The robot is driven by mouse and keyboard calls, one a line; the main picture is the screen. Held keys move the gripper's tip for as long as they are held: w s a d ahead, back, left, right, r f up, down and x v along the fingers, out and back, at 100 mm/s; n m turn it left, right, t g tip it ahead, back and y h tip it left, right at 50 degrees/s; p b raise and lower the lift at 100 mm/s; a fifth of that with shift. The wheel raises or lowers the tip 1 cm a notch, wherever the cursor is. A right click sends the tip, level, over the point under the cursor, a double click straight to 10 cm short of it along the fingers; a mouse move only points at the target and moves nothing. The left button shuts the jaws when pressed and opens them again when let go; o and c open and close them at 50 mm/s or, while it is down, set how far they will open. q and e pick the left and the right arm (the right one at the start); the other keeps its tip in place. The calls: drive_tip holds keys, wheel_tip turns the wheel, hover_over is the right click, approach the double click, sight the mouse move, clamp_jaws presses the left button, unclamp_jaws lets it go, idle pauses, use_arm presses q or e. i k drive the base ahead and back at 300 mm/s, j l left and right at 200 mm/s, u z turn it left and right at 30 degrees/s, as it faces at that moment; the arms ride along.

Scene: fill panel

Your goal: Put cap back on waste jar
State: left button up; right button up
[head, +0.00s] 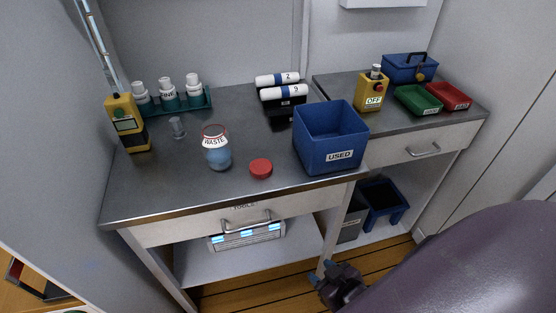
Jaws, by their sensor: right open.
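The waste jar (218,157) stands upright on the dark counter, left of its middle. It is clear with blue contents, a white WASTE label and a red ring at its open top. A round red cap (261,168) lies on the counter to the right of the jar, near the front edge, apart from it. My right gripper (335,280) is low in front of the counter, below the cap and to its right, away from both. It is open, and nothing shows in it. My left gripper is not in view.
A blue USED bin (331,138) stands right of the cap. A small clear cup (178,128), a yellow meter (127,123) and a teal bottle rack (182,104) stand left and behind. Labelled rolls (284,93) lie at the back. The counter's front left is clear.

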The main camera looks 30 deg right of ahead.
sight(214, 140)
drive_tip(key=l, duration=1.3)
drive_tip(key=k, duration=0.05)
